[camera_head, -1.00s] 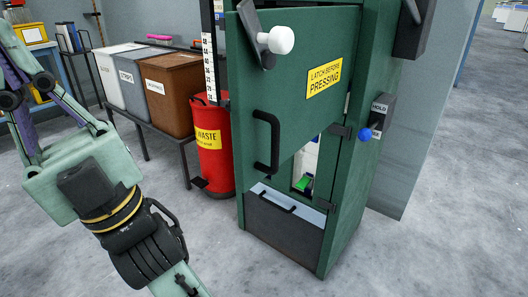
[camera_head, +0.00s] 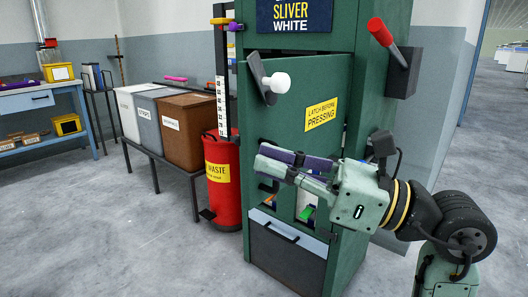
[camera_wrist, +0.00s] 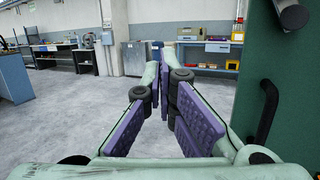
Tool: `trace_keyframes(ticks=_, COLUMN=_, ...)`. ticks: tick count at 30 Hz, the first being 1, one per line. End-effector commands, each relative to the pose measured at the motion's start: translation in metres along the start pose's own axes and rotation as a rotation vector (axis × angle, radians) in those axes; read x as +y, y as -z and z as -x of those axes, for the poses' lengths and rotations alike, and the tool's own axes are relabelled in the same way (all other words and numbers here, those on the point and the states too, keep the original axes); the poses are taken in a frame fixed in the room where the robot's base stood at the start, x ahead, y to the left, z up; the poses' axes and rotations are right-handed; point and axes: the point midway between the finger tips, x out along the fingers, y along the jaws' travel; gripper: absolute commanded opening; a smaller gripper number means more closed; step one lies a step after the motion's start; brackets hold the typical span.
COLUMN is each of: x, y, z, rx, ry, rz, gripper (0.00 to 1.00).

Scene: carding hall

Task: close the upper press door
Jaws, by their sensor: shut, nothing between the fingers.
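The upper press door (camera_head: 300,95) is a green panel with a yellow "LATCH BEFORE PRESSING" label (camera_head: 321,113). It stands ajar, swung out from the green press frame (camera_head: 375,115), with its hinge side at the right. A latch lever with a white knob (camera_head: 279,83) is at its upper left. My gripper (camera_head: 262,158) is shut and empty in front of the door's lower part, pointing left and hiding most of the door handle. In the wrist view, the fingers (camera_wrist: 165,62) are left of the door's outer face (camera_wrist: 293,80) and its black handle (camera_wrist: 267,112). Contact cannot be told.
A red waste bin (camera_head: 222,190) stands just left of the press, beside a brown box (camera_head: 190,125) on a low stand. A red-handled lever (camera_head: 381,33) juts from the press's right side. A lower drawer (camera_head: 285,255) is under the door. Floor in front is clear.

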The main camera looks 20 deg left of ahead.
Motion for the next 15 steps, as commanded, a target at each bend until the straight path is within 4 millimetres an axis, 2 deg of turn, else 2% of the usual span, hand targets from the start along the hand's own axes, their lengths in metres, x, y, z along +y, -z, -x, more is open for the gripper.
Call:
trace_keyframes(ticks=1, x=-0.02, y=0.004, z=0.022, rx=0.053, ry=0.114, rz=0.031, gripper=0.0)
trace_keyframes(ticks=3, x=-0.041, y=0.009, z=0.048, rx=0.117, ry=0.236, rz=0.056, gripper=0.0)
trace_keyframes(ticks=7, x=-0.061, y=0.015, z=0.077, rx=0.181, ry=0.36, rz=0.071, gripper=0.0)
trace_keyframes(ticks=11, x=-0.067, y=0.017, z=0.077, rx=0.196, ry=0.383, rz=0.072, gripper=0.0)
trace_keyframes(ticks=15, x=-0.074, y=0.02, z=0.056, rx=0.194, ry=0.377, rz=0.072, gripper=0.0)
